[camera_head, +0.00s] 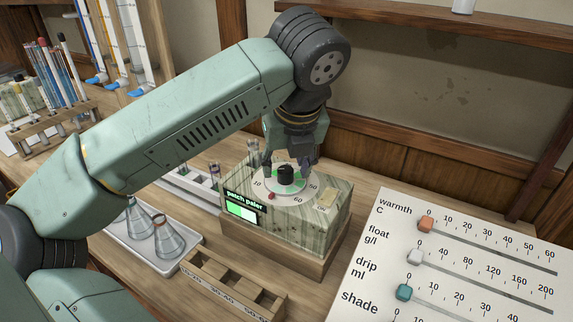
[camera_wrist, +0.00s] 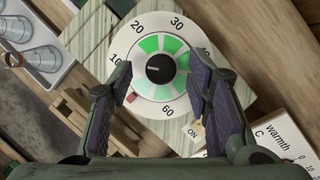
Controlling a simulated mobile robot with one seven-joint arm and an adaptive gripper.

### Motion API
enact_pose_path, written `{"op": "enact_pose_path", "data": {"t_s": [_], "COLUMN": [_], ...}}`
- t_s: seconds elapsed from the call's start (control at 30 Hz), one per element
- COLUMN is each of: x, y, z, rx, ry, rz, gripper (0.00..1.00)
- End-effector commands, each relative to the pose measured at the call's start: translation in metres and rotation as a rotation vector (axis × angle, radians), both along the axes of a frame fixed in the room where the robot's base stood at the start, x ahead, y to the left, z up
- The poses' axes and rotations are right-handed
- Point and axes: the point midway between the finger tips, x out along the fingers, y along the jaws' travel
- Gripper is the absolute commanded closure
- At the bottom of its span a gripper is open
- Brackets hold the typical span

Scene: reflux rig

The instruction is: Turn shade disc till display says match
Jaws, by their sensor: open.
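The shade disc (camera_wrist: 146,46) is a white dial marked with numbers, with a ring of green shades and a black knob (camera_wrist: 160,69) in its middle. It lies on top of a pale green box (camera_head: 318,232). A red marker (camera_wrist: 132,97) sits by the disc's edge. The display (camera_head: 242,208) on the box front reads "patch paler" above a green two-part patch. My gripper (camera_wrist: 163,88) is open above the disc, its fingers on either side of the knob and apart from it. In the head view, the knob (camera_head: 286,175) shows below my gripper (camera_head: 288,160).
A white panel (camera_head: 470,240) with sliders for warmth, float, drip and shade stands at right. A wooden slotted rack (camera_head: 215,270) and a tray (camera_head: 120,248) with flasks are at left. An "ON" tab (camera_head: 326,198) sits on the box top.

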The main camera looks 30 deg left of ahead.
Motion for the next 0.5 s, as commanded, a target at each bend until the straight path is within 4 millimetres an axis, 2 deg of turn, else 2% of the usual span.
{"op": "enact_pose_path", "data": {"t_s": [0.13, 0.4, 0.5], "x": [0.0026, 0.0032, 0.0032], "y": [0.0025, 0.0029, 0.0028], "z": [-0.0089, -0.0106, -0.0105], "rx": [0.0, 0.0, 0.0], "ry": [0.0, 0.0, 0.0], "rz": [-0.001, -0.001, -0.001], "gripper": [0.55, 0.55, 0.6]}}
